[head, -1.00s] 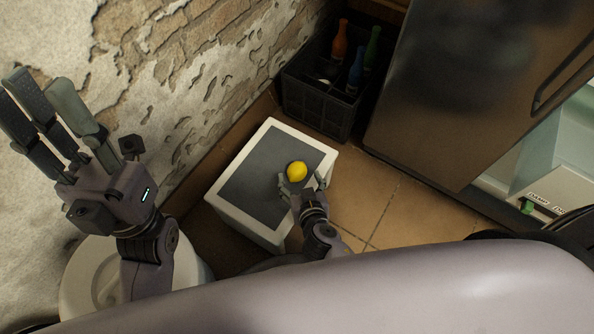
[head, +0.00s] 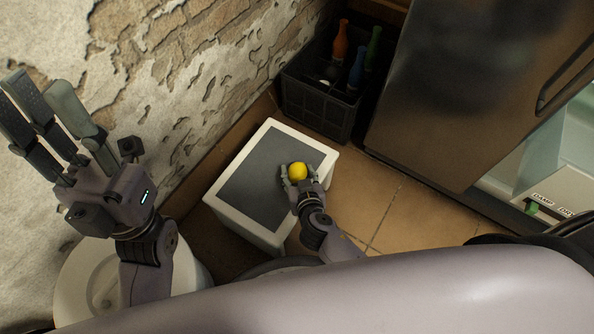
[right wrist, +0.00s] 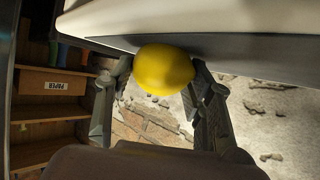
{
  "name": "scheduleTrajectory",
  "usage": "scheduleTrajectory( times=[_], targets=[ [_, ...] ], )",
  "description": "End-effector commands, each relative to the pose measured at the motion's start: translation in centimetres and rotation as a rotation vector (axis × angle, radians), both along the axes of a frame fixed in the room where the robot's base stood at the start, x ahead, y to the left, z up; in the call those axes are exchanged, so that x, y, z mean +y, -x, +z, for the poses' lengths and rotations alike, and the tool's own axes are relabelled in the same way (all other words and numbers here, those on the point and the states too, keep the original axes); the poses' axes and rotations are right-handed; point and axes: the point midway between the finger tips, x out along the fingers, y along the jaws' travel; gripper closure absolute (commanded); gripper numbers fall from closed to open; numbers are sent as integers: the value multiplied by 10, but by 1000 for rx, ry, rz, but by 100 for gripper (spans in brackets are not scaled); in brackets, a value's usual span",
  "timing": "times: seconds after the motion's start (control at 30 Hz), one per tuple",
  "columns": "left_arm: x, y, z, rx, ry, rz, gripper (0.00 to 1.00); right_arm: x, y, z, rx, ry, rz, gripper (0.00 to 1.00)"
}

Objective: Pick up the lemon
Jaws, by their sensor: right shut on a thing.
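The yellow lemon (head: 298,171) is at the right part of the grey top of a white-edged box (head: 250,185). My right gripper (head: 299,174) is shut on the lemon, with fingers on both sides of it. In the right wrist view the lemon (right wrist: 164,70) sits between the two fingers of the gripper (right wrist: 160,80). I cannot tell whether the lemon still touches the top. My left gripper (head: 55,125) is raised at the left, empty, with its fingers spread apart.
A dark crate (head: 318,105) with several bottles stands behind the box. A dark fridge-like cabinet (head: 465,90) is at the right. A rough peeling wall (head: 200,60) runs along the left. Tiled floor (head: 385,210) is clear right of the box. A round white container (head: 75,275) is at lower left.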

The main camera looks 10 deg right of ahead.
Motion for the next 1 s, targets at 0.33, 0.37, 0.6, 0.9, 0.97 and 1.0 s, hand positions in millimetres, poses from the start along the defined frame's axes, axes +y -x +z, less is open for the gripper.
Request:
scheduleTrajectory(
  times=[0.33, 0.37, 0.6, 0.9, 0.97, 1.0],
  targets=[
    [0, 0, 0, 0, 0, 0, 67, 0, 0, 0, 0, 0, 0, 82],
    [0, 0, 0, 1, 1, 0, 67, 0, 0, 0, 0, 0, 0, 82],
    [0, 0, -1, 9, 0, 1, 67, 0, 0, 2, 0, -1, 0, 82],
    [0, 0, 20, 14, 1, 1, 67, 0, 0, 37, -2, -3, -1, 82],
    [0, -3, 28, 28, -3, 3, 67, 1, 0, 51, -2, -3, -1, 82],
    [-1, -8, 33, 48, -9, 5, 67, 1, 0, 61, -3, -3, -1, 82]
  ],
)
